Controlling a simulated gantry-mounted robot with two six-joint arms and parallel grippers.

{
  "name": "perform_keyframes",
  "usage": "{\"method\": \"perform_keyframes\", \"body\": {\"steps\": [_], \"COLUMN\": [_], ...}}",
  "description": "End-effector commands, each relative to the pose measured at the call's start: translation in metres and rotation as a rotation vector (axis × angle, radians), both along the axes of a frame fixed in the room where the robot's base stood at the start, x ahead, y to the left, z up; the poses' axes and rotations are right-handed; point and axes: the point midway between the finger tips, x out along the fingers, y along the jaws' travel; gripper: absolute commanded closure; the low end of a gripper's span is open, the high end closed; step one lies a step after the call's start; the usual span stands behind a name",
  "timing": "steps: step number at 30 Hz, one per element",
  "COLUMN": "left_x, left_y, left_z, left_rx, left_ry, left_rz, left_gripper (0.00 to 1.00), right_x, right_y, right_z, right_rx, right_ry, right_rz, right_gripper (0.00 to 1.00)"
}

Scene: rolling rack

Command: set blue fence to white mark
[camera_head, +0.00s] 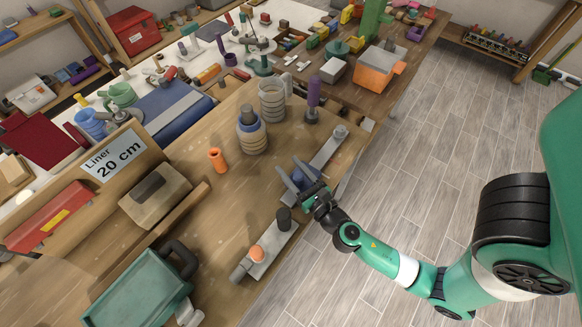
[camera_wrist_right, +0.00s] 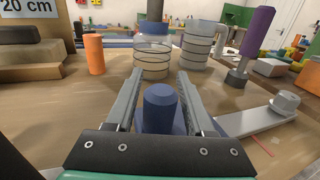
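The blue fence (camera_head: 302,179) sits on a long grey metal rail (camera_head: 326,150) along the right edge of the wooden bench. Its upright blue post stands out in the right wrist view (camera_wrist_right: 162,108). My right gripper (camera_head: 291,174) is open, with one finger on each side of the blue post. In the right wrist view, gaps show between the fingers (camera_wrist_right: 163,88) and the post. The fence's lower part is partly hidden by the gripper. I cannot make out a white mark on the rail; thin red lines show beside it. My left gripper is out of view.
A black knob (camera_head: 284,218) and an orange knob (camera_head: 257,252) stand on the rail's near part. Coiled jars (camera_head: 252,134), an orange cylinder (camera_head: 217,159) and a purple-handled tool (camera_head: 313,98) stand beyond. Bare bench lies left of the rail.

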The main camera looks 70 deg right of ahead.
Motion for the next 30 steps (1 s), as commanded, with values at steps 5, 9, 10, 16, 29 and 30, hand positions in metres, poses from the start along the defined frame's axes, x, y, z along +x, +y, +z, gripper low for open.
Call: {"method": "perform_keyframes", "body": {"steps": [5, 9, 10, 16, 29, 30], "left_x": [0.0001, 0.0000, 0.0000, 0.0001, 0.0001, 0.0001], "left_y": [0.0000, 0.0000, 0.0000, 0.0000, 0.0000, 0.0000], "left_z": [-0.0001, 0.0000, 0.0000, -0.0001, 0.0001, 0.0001], "left_rx": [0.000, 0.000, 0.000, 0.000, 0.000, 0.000], "left_ry": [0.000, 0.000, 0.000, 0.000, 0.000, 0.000], "left_rz": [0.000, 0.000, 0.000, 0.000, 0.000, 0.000], "left_gripper": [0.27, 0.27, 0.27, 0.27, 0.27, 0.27], "right_x": [-0.0002, -0.0002, -0.0002, -0.0002, -0.0002, -0.0002], "right_y": [0.0001, 0.0002, 0.0002, 0.0002, 0.0002, 0.0002], "right_z": [0.0000, 0.0001, 0.0001, 0.0001, 0.0003, 0.0003], "right_rx": [0.000, 0.000, 0.000, 0.000, 0.000, 0.000], "right_ry": [0.000, 0.000, 0.000, 0.000, 0.000, 0.000], "right_rz": [0.000, 0.000, 0.000, 0.000, 0.000, 0.000], "right_gripper": [0.81, 1.00, 1.00, 1.00, 1.00, 1.00]}}
